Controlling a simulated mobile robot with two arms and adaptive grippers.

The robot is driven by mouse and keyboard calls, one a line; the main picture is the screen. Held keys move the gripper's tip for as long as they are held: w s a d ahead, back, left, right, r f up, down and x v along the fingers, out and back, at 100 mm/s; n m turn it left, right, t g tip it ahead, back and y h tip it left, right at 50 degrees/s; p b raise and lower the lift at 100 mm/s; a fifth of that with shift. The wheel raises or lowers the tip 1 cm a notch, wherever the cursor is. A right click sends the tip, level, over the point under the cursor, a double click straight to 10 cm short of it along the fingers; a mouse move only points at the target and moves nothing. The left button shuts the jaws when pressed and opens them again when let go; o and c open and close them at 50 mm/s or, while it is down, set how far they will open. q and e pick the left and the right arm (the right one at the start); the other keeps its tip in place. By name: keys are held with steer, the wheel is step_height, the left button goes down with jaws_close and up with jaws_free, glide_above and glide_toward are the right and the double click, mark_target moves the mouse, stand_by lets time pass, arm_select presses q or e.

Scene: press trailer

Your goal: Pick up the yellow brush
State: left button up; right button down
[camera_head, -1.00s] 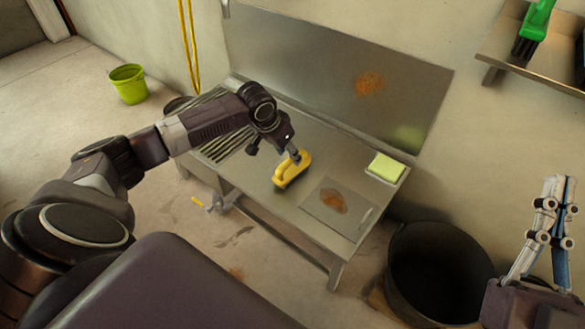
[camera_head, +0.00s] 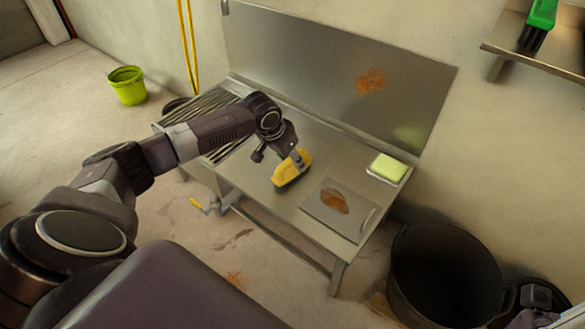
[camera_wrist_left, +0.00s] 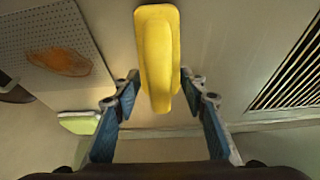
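The yellow brush (camera_head: 288,173) lies on the steel counter (camera_head: 262,178), left of a drain plate. My left gripper (camera_head: 298,160) is down at the brush and partly covers it in the head view. In the left wrist view the brush (camera_wrist_left: 158,45) reaches in between the two blue-padded fingers of the left gripper (camera_wrist_left: 160,80). The fingers are apart, one on each side of its near end, with narrow gaps. Only a dark part of my right arm shows at the lower right corner of the head view; its fingers cannot be made out.
A green sponge (camera_head: 387,168) sits on the counter's right end, beyond the rusty drain plate (camera_head: 325,223). A steel backsplash (camera_head: 320,75) rises behind. A large black bin (camera_head: 420,270) stands at the right. A green bucket (camera_head: 127,86) stands on the floor. A green-handled brush (camera_head: 541,20) is on the shelf.

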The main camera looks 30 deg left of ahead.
arm_select(q)
jaws_close()
steer(key=shift+r, duration=0.1)
stand_by(0.4)
